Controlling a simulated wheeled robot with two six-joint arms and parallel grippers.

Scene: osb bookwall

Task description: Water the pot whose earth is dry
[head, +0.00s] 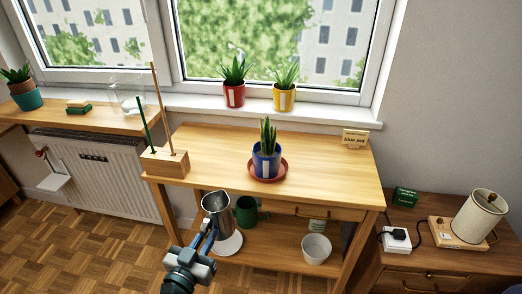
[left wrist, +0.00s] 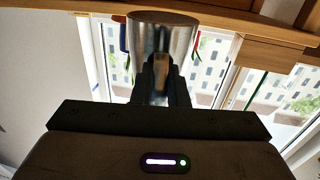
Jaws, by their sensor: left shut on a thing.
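A blue pot (head: 267,165) with an upright plant stands in a terracotta saucer (head: 283,172) on the wooden table. A red pot (head: 234,96) and a yellow pot (head: 284,99) with spiky plants stand on the windowsill. Whether the earth in any pot is dry cannot be told. My left gripper (head: 211,232) is shut on a steel jug (head: 217,212), held in front of the table's front edge, below the blue pot in the picture. The jug also shows in the left wrist view (left wrist: 146,35). The jug's contents cannot be made out. My right gripper is not in view.
A wooden block (head: 165,162) with two upright sticks stands at the table's left. A card (head: 355,139), apparently reading "Blue pot", stands at the back right. A green mug (head: 246,211) and white pot (head: 316,249) are on the lower shelf.

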